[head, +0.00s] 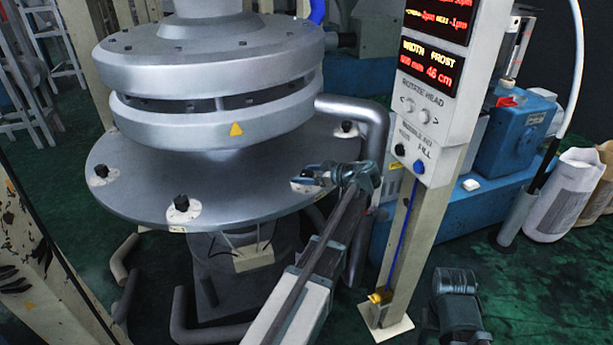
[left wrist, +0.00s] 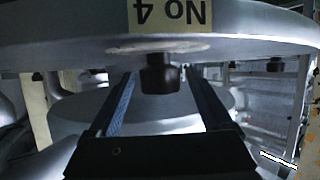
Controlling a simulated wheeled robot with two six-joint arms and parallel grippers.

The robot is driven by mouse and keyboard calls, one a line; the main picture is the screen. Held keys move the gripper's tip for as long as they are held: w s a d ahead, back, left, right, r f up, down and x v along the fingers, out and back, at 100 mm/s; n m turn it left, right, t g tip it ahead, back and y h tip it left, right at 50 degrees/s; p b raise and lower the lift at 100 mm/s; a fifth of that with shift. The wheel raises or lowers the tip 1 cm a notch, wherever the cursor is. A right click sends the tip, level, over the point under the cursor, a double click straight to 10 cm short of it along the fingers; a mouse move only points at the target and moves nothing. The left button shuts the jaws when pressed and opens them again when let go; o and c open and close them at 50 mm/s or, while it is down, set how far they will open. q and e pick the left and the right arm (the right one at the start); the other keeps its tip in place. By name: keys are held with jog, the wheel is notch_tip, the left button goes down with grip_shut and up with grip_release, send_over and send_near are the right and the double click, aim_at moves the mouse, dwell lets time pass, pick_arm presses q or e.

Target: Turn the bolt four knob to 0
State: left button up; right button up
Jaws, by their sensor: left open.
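The bolt four knob is a black knob (left wrist: 162,76) under an upside-down "No 4" label (left wrist: 168,13) in the left wrist view. My left gripper (left wrist: 161,80) is open, with one finger on each side of the knob and gaps showing between. In the head view my left gripper (head: 318,176) is at the right front rim of the round grey plate (head: 130,190), largely covering that knob. Whether the fingers touch the knob cannot be told. The knob's pointer and scale are not readable.
Other black knobs stand on the plate at the left (head: 101,171), front (head: 181,203) and back right (head: 346,127). A control post (head: 430,110) with red displays stands just right of my left gripper. A grey pipe (head: 376,125) bends down beside the plate.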

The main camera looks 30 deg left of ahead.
pick_arm(q)
grip_shut()
dwell(0.3)
jog(key=shift+s+m+t, duration=0.15)
jog(key=shift+m+t, duration=0.15)
jog(key=shift+t, duration=0.1)
jog(key=shift+s+m+t+h, duration=0.15)
jog(key=shift+m+t+h, duration=0.25)
jog(key=shift+m+t, duration=0.65)
jog(key=m+t+h, duration=0.1)
jog(key=m+t, duration=0.1)
jog(key=m+t+h, duration=0.1)
jog(key=m+t, duration=0.1)
jog(key=shift+m+t+h, duration=0.25)
jog(key=shift+t+h, duration=0.05)
jog(key=shift+t, duration=0.05)
jog(key=shift+w+m+t+h, duration=0.15)
jog(key=shift+m+t+h, duration=0.75)
jog(key=shift+m+h, duration=0.45)
jog(key=shift+w+m+t+h, duration=0.15)
jog(key=shift+m+t+h, duration=0.75)
jog(key=shift+m+h, duration=0.45)
jog(key=shift+m+t+h, duration=0.3)
jog(key=shift+m+h, duration=1)
jog(key=shift+h, duration=0.2)
jog(key=shift+d+m+h, duration=0.1)
jog(key=shift+m+h, duration=0.6)
jog(key=shift+h, duration=0.1)
